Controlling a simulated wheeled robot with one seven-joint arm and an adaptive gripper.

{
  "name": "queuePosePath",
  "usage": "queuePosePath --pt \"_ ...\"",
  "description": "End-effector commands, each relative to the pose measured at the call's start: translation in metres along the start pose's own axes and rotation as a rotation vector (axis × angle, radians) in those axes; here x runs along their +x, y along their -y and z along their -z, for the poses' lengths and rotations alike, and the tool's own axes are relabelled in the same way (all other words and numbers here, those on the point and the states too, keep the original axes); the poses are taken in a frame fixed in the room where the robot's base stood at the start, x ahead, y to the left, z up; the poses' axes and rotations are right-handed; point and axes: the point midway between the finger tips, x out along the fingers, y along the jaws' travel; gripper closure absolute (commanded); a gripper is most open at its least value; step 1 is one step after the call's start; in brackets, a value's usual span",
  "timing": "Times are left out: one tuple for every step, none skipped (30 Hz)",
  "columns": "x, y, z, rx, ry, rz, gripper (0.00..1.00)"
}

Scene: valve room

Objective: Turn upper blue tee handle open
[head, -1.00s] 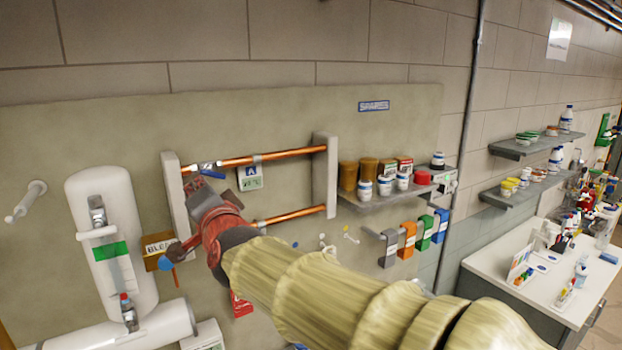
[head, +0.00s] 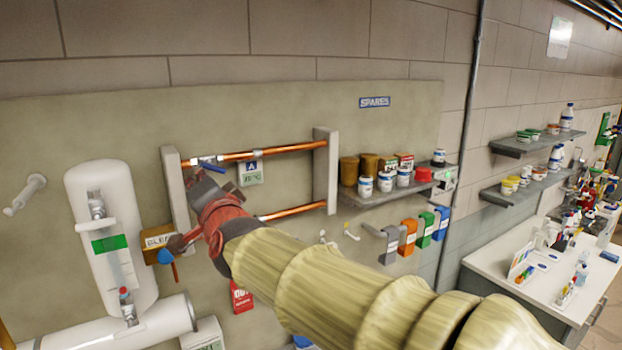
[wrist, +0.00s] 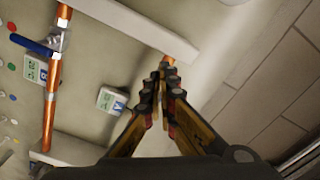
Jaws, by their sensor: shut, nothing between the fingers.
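The upper blue tee handle (head: 210,163) is at the left end of the upper copper pipe (head: 290,149) in the head view. It looks roughly in line with the pipe, with a slight slant. My gripper (head: 198,178) is shut and empty, just below the handle; I cannot tell whether it touches. In the wrist view my gripper (wrist: 160,80) has its fingers together and hides most of the upper pipe (wrist: 181,65), and the upper handle cannot be made out there. Another blue handle (wrist: 32,45) lies across the lower copper pipe (wrist: 51,100).
Pale posts (head: 325,170) hold the pipe ends. A tag marked A (head: 250,173) hangs from the upper pipe. A shelf of jars (head: 395,197) is at right.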

Motion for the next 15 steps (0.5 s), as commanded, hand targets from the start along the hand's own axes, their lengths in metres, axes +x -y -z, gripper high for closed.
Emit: queuePosePath --pt "0.0017 -0.0066 -0.0012 0.002 0.0 -0.007 1.0" --pt "0.0017 -0.0071 -0.0014 0.002 0.0 -0.008 1.0" --pt "0.0017 -0.0079 -0.0015 0.002 0.001 -0.008 1.0" --pt "0.0017 -0.0084 -0.0017 0.002 0.001 -0.009 1.0" --pt "0.0018 -0.0089 -0.0019 0.002 0.001 -0.009 1.0" --pt "0.0018 -0.0096 -0.0021 0.002 0.002 -0.009 1.0" --pt "0.0019 -0.0101 -0.0022 0.001 0.002 -0.01 1.0" --pt "0.0019 -0.0106 -0.0023 0.001 0.002 -0.01 1.0" --pt "0.0019 -0.0111 -0.0024 0.001 0.003 -0.01 1.0" --pt "0.002 -0.0115 -0.0025 0.0 0.003 -0.011 1.0" --pt "0.002 -0.0118 -0.0025 0.0 0.003 -0.011 1.0" --pt "0.002 -0.0123 -0.0025 0.0 0.003 -0.011 1.0" --pt "0.0021 -0.0126 -0.0025 0.0 0.003 -0.011 1.0" --pt "0.0021 -0.013 -0.0025 0.0 0.003 -0.011 1.0" --pt "0.0021 -0.0134 -0.0024 0.001 0.003 -0.011 1.0"
